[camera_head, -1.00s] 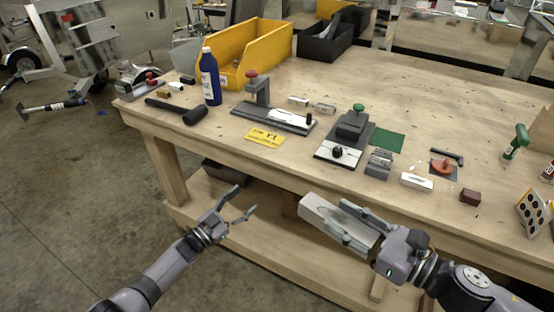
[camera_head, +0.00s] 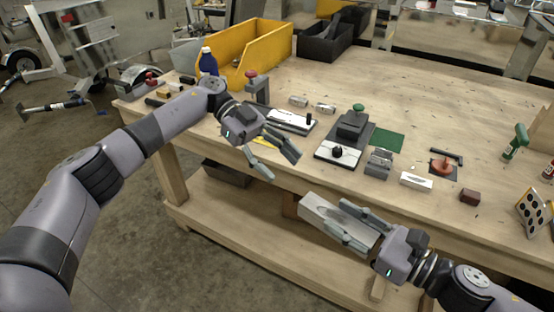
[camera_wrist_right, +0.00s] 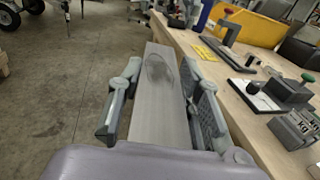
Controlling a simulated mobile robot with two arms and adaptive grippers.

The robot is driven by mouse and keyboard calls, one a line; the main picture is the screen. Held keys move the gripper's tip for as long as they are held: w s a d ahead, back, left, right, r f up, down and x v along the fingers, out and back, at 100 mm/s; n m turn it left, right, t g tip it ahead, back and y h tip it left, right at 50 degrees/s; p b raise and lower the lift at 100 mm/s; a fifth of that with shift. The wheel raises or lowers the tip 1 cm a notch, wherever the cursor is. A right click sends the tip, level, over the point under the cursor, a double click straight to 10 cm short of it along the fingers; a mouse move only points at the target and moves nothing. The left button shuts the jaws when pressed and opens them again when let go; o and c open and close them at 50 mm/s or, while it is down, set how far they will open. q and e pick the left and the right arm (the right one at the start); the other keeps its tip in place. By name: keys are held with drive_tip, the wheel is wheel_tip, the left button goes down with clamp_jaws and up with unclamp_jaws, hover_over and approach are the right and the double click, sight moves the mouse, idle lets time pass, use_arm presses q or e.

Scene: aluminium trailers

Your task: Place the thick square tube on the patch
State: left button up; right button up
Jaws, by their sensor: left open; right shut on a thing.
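The thick square tube (camera_head: 318,208) is grey metal with a darker smudge on its face. My right gripper (camera_head: 334,216) is shut on it and holds it in front of the bench's front edge. In the right wrist view the tube (camera_wrist_right: 160,112) lies between both fingers and points away from the wrist. The green patch (camera_head: 390,141) lies flat and bare on the bench top, right of a clamp block with a green knob. My left gripper (camera_head: 284,168) is open and empty near the bench's front edge, left of the tube.
The wooden bench (camera_head: 455,105) has free room at its back right. The clamp block (camera_head: 350,128), small metal blocks (camera_head: 378,162), a white block (camera_head: 416,181) and a red-topped piece (camera_head: 442,167) stand around the patch. A yellow bin (camera_head: 258,52) stands at the back left.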

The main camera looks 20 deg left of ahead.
sight(320, 205)
use_arm(q)
drive_tip(key=x, duration=1.2)
drive_tip(key=shift+a, duration=0.1)
drive_tip(key=shift+c, duration=0.4)
drive_tip(key=c, duration=1.2)
drive_tip(key=shift+c, duration=0.3)
use_arm(e)
drive_tip(key=o, duration=1.3)
